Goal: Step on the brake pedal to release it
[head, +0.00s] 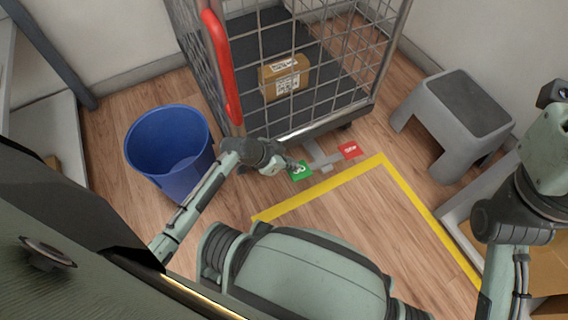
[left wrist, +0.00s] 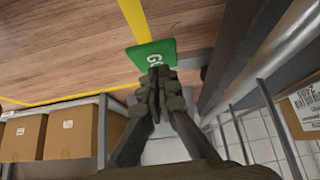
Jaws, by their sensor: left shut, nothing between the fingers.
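The roll cage's green pedal (head: 300,172) lies low at the cage's front edge. A red pedal (head: 350,150) sits to its right, joined by a grey bracket (head: 322,157). My left gripper (head: 291,164) is shut and empty, its tips at the green pedal's upper-left side. In the left wrist view the green pedal (left wrist: 150,53), with partly covered white lettering, lies just beyond the shut fingertips (left wrist: 158,76), which overlap its near edge. I cannot tell whether they touch it. The red pedal is not visible there. My right arm shows at the right; its gripper is out of view.
The wire roll cage (head: 310,128) has a red handle (head: 222,65) and holds a brown parcel (head: 284,78). A blue bin (head: 168,150) stands left, a grey step stool (head: 455,115) right. Yellow floor tape (head: 320,188) crosses the wooden floor in front of the pedals.

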